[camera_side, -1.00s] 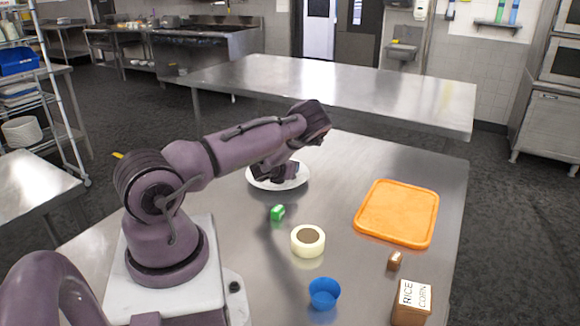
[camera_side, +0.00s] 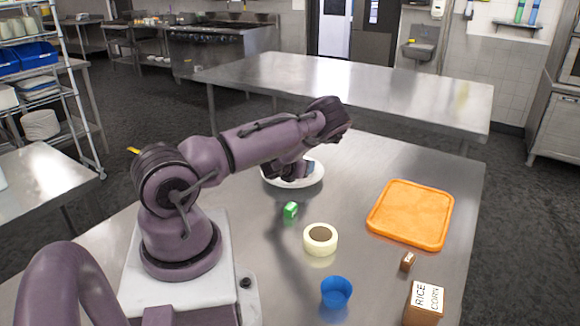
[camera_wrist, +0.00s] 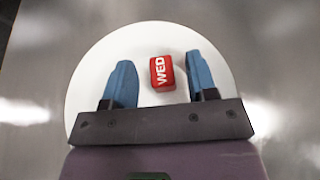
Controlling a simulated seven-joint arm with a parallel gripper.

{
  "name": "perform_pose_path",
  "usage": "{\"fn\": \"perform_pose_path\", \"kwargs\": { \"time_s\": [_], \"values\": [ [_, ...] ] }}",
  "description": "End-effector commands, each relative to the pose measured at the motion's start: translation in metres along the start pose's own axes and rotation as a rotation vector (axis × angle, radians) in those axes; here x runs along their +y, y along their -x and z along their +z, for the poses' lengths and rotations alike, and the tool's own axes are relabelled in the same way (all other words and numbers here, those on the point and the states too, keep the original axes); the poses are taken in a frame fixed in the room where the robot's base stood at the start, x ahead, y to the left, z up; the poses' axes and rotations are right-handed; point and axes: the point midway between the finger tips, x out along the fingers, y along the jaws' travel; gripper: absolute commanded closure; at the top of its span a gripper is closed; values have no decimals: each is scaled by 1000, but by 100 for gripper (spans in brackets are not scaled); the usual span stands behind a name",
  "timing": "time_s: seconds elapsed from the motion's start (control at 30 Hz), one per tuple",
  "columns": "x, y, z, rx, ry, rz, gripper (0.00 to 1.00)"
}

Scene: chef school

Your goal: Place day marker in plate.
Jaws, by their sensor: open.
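The day marker is a red block with white letters WED (camera_wrist: 161,72); in the wrist view it appears over the white plate (camera_wrist: 90,80), near its middle. It seems to lie on the plate, though its height is hard to judge. My gripper (camera_wrist: 159,62) is open, with one blue finger on each side of the marker and a visible gap to both. In the side view my gripper (camera_side: 306,169) is low over the plate (camera_side: 292,183), hiding part of it. The red marker cannot be made out there.
On the steel table are a small green block (camera_side: 290,210), a roll of tape (camera_side: 320,246), a blue cup (camera_side: 336,292), an orange tray (camera_side: 411,213), a small brown block (camera_side: 407,261) and a RICE CORN box (camera_side: 424,302). Free table lies between plate and tray.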

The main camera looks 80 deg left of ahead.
Motion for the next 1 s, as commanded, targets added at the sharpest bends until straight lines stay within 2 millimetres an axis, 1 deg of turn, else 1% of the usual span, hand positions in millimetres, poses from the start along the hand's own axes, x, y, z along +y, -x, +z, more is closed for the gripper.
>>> {"fn": "perform_pose_path", "kwargs": {
  "time_s": [0.03, 0.2, 0.4, 0.5, 0.67, 0.77, 0.83, 0.97, 1.0],
  "values": [
    [0, 10, 0, 1, -1, 2, 48],
    [0, 46, 0, 1, 0, 3, 48],
    [0, 82, 0, -1, 0, 1, 48],
    [0, 94, 0, -1, 1, 2, 48],
    [-3, 102, 4, -3, 39, 9, 48],
    [-12, 101, 14, 0, 185, 42, 48],
    [-25, 101, 25, 9, 358, 74, 48],
    [-60, 107, 47, 61, 757, 134, 48],
    [-73, 112, 53, 85, 879, 151, 48]
  ]
}}
